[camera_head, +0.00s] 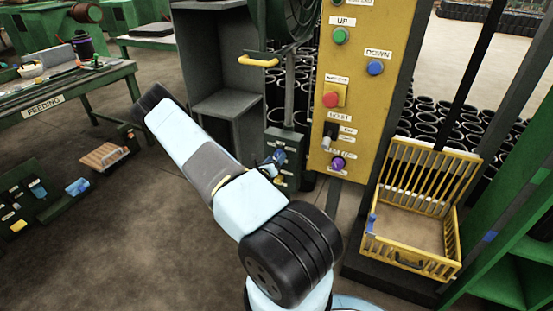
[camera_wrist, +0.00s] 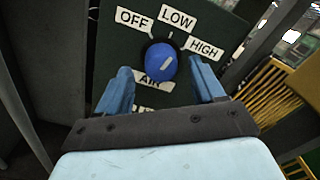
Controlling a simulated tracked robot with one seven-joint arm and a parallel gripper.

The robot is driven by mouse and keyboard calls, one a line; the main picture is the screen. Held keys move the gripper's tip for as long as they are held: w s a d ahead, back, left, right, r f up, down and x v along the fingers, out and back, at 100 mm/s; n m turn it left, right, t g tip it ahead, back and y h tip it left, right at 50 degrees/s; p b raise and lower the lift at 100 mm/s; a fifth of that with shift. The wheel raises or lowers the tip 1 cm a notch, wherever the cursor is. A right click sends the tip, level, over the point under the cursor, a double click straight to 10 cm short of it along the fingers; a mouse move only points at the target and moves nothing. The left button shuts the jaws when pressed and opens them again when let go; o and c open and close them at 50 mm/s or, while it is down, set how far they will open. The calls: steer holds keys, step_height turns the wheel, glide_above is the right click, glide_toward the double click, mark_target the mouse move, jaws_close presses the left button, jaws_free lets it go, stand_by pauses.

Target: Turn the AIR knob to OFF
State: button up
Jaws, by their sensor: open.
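The blue AIR knob (camera_wrist: 161,64) is on a dark green panel (camera_wrist: 215,20) in the wrist view. White labels OFF (camera_wrist: 132,19), LOW (camera_wrist: 177,19) and HIGH (camera_wrist: 204,48) fan out above it. The AIR label (camera_wrist: 153,80) is below it, partly covered by the knob. A small pale mark on the knob slants up to the right; I cannot tell surely which label it points at. My gripper (camera_wrist: 160,68) is open, one blue finger on each side of the knob, with gaps showing. In the head view my gripper (camera_head: 272,163) is at the dark green box (camera_head: 287,180), largely hiding the knob.
A yellow control panel (camera_head: 365,60) with UP, DOWN and red buttons stands right of the box. A yellow wire basket (camera_head: 420,210) is farther right. A grey cabinet (camera_head: 222,60) stands behind my arm. A green FEEDING bench (camera_head: 60,98) is at left.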

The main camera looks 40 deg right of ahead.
steer(key=shift+x, duration=0.75)
steer(key=c, duration=1.1)
